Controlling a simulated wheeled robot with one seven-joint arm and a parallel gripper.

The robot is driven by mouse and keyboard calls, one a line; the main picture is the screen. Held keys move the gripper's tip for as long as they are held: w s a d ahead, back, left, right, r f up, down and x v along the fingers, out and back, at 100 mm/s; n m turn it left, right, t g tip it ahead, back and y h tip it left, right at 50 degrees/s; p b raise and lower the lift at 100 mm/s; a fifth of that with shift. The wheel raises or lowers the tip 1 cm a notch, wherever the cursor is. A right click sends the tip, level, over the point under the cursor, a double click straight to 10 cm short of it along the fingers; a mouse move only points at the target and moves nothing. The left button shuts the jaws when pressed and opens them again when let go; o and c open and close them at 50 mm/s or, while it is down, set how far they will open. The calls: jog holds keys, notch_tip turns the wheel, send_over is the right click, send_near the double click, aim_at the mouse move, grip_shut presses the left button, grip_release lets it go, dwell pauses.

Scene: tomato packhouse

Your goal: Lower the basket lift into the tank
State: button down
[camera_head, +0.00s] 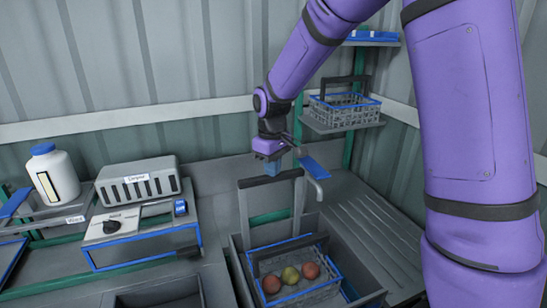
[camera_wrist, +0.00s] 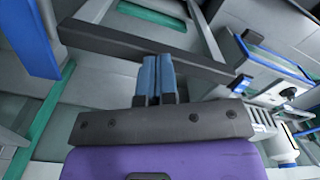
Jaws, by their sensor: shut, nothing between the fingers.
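A wire basket with a blue rim (camera_head: 336,270) sits low in the lift, inside the tank's outline, and holds two red tomatoes and one yellowish one. I cannot tell its exact depth. My gripper (camera_head: 272,168) is shut and empty, pointing down at the crossbar. In the wrist view the blue fingertips (camera_wrist: 155,65) are together beside the dark crossbar (camera_wrist: 110,42). Whether they touch it is unclear.
A spout (camera_head: 318,190) and blue flap (camera_head: 315,167) are close right of my gripper. A ribbed drainboard (camera_head: 375,225) lies right. A dial panel (camera_head: 112,224), labelled grey box (camera_head: 138,180) and white bottle (camera_head: 52,175) stand left. Another basket (camera_head: 345,112) sits on a back shelf.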

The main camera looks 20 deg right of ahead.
jog(key=shift+f, duration=6.55)
notch_tip(320, 180, up, 15)
jog(key=shift+r, duration=0.65)
jog(key=shift+s+d+r, duration=0.1)
jog(key=shift+s+r, duration=0.1)
jog(key=shift+r, duration=0.1)
jog(key=s+d+r+m+t, duration=0.1)
jog(key=s+r, duration=0.3)
jog(key=s, duration=0.5)
jog(key=s+d+r+m+t, duration=0.2)
jog(key=s+d+r+m, duration=0.1)
jog(key=s, duration=0.7)
jog(key=s+d+r+m+t, duration=0.2)
jog(key=s+r, duration=0.4)
jog(key=s, duration=0.4)
jog(key=shift+d, duration=0.35)
